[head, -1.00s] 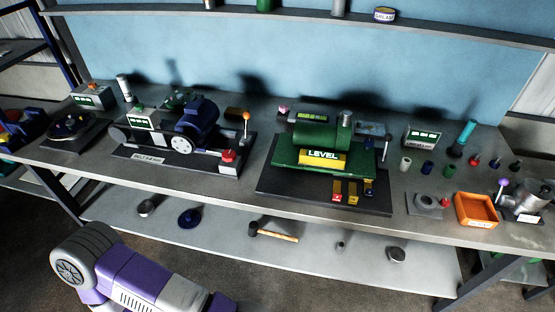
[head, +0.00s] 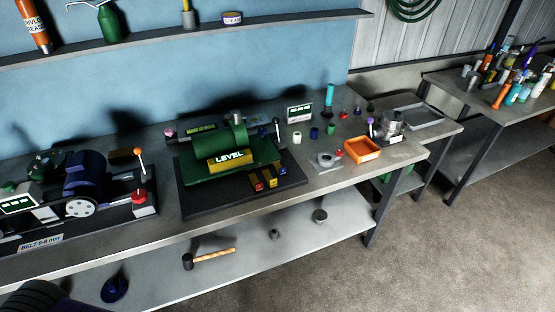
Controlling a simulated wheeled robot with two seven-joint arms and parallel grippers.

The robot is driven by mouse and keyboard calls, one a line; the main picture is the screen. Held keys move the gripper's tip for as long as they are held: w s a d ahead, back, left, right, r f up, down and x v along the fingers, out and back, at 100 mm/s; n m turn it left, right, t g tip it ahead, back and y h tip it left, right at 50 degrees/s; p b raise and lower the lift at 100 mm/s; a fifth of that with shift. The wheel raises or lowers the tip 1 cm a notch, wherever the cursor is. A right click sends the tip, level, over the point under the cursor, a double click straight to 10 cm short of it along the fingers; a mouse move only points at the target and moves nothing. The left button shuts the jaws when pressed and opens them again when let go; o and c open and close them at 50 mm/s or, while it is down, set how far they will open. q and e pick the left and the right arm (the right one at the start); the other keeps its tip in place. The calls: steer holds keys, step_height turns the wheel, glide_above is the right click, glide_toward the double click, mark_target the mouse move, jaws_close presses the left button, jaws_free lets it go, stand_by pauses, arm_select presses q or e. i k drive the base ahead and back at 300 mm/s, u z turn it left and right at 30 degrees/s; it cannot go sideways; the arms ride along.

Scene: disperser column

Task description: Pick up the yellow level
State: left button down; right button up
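The yellow level (head: 230,161) is a small block marked "LEVEL". It rests on the front of a green machine (head: 212,144), which sits on a dark base plate (head: 200,202) on the workbench. Nothing covers its front face. Neither of my grippers is in view. Only a dark, rounded part of my arm shows at the bottom left, well away from the level.
A belt machine (head: 85,180) stands left of the green machine. An orange tray (head: 362,150) and small coloured parts lie to the right. A mallet (head: 208,258) lies on the lower shelf. A second bench (head: 485,110) holds bottles at far right. Floor at right is clear.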

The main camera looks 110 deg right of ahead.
mark_target(238, 158)
steer(key=z, duration=2.1)
